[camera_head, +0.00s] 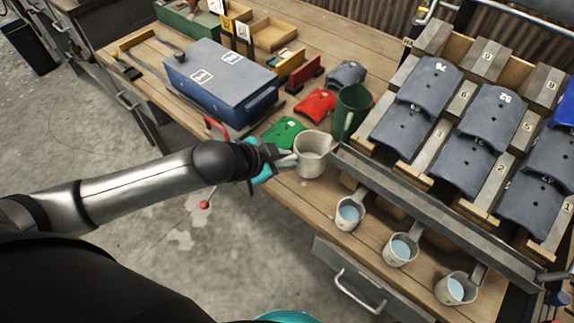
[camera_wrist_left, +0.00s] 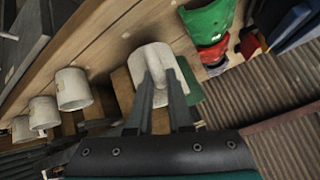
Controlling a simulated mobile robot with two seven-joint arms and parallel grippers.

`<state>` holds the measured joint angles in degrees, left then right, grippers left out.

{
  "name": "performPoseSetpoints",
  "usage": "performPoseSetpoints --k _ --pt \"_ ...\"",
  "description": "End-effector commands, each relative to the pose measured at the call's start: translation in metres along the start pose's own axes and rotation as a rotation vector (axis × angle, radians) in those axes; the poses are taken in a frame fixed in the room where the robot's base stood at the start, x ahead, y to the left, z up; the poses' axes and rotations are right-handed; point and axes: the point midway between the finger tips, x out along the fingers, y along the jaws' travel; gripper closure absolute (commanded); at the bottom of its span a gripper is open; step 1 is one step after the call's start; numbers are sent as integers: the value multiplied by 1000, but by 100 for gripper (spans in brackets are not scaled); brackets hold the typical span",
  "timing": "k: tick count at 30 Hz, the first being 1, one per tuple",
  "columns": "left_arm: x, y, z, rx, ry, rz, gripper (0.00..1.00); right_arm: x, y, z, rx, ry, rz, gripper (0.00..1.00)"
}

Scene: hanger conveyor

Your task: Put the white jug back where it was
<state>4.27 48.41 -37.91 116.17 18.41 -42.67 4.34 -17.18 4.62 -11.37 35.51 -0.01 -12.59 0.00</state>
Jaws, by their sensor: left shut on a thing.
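The white jug (camera_head: 312,156) is upright at the bench's front edge, beside the left end of the sloped rack. My left gripper (camera_head: 289,160) reaches it from the left and is shut on its handle. In the left wrist view, the jug (camera_wrist_left: 144,62) shows with its handle between the fingers (camera_wrist_left: 164,82). I cannot tell whether its base touches the bench. My right gripper is not in view.
A dark green jug (camera_head: 351,110) stands just behind. Green (camera_head: 284,132) and red (camera_head: 315,105) curved pieces lie behind left, near a blue toolbox (camera_head: 219,82). Several white cups with bluish contents, one here (camera_head: 349,214), line the front below the metal rail (camera_head: 430,220).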

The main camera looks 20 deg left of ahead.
Motion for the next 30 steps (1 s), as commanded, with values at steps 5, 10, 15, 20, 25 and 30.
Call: performPoseSetpoints --k 5,10,15,20,25,30 --pt "18 6 10 -1 -2 2 100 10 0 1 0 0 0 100" --pt "29 10 21 0 1 1 100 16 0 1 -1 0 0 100" --pt "27 10 20 0 2 1 100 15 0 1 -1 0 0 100" --pt "29 10 21 0 0 1 77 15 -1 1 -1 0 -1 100" --pt "28 10 21 0 0 1 58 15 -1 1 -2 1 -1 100" --pt "28 10 21 0 0 1 52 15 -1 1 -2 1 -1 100"
